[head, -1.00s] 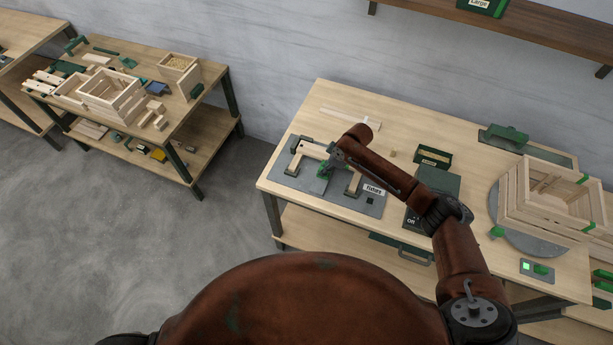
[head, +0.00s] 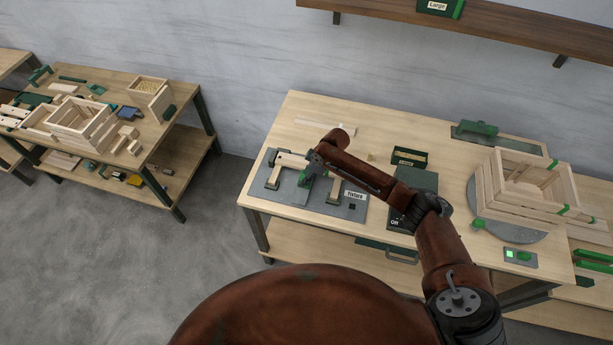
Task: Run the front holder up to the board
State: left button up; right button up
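The grey fixture plate (head: 318,207) lies on the near left part of the right-hand table, with a "Fixture" label. A pale wooden board (head: 291,159) lies along its back side, partly hidden by my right arm. My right gripper (head: 311,170) is low over the plate at this green piece. Its fingers are too small and covered to show whether they grip it. My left gripper is out of view.
A dark green box (head: 409,157) and an "Off" panel (head: 401,220) stand right of the fixture. A slatted crate (head: 525,188) sits on a round grey turntable (head: 487,229). A thin wooden strip (head: 322,123) lies behind the fixture. Another loaded table (head: 178,120) stands at left.

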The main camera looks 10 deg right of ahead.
jog(key=v, duration=1.2)
jog(key=shift+s, duration=0.1)
